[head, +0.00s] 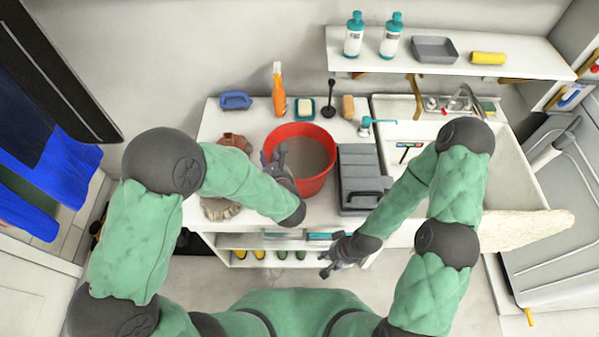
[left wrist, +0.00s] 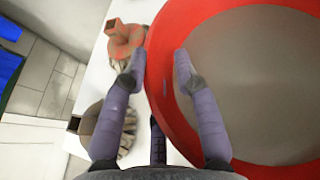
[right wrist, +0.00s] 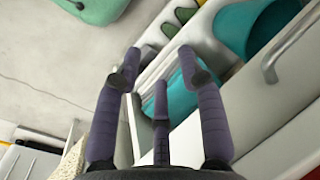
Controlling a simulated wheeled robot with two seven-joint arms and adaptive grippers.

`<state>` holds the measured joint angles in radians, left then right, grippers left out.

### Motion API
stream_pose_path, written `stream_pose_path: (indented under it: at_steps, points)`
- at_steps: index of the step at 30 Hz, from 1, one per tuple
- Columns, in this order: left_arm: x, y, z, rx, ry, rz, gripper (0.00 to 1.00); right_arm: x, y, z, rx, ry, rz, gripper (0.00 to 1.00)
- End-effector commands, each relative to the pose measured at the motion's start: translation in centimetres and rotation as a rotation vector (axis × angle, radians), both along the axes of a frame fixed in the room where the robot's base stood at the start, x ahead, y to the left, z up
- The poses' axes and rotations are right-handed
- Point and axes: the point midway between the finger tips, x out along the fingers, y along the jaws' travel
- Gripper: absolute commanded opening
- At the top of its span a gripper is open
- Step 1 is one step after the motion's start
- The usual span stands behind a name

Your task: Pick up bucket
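A red bucket (head: 312,183) with a grey inside stands on the white counter, in the middle of the head view. Its red rim (left wrist: 160,85) fills the right side of the left wrist view. My left gripper (head: 281,160) is at the bucket's left rim. In the left wrist view its open fingers (left wrist: 158,65) lie either side of the rim, one over the inside and one outside; I cannot tell whether they touch it. My right gripper (head: 328,265) is open and empty, low in front of the counter; its parted fingers also show in the right wrist view (right wrist: 157,65).
A grey case (head: 362,170) stands close right of the bucket. Brushes (head: 222,208) lie to its left. An orange spray bottle (head: 278,90), a soap dish (head: 304,108) and a plunger (head: 328,100) stand behind. A shelf (head: 450,66) hangs at back right, above a sink.

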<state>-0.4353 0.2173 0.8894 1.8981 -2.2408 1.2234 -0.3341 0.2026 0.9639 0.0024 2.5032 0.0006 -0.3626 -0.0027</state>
Motion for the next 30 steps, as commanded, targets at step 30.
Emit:
stream_pose_path:
  at_steps: [30]
  points:
    - [0.3, 0.1, 1.2, 0.000, -0.004, 0.000, 0.00, 0.0, 0.0, 0.5, 0.000, 0.000, 0.000, 0.40]
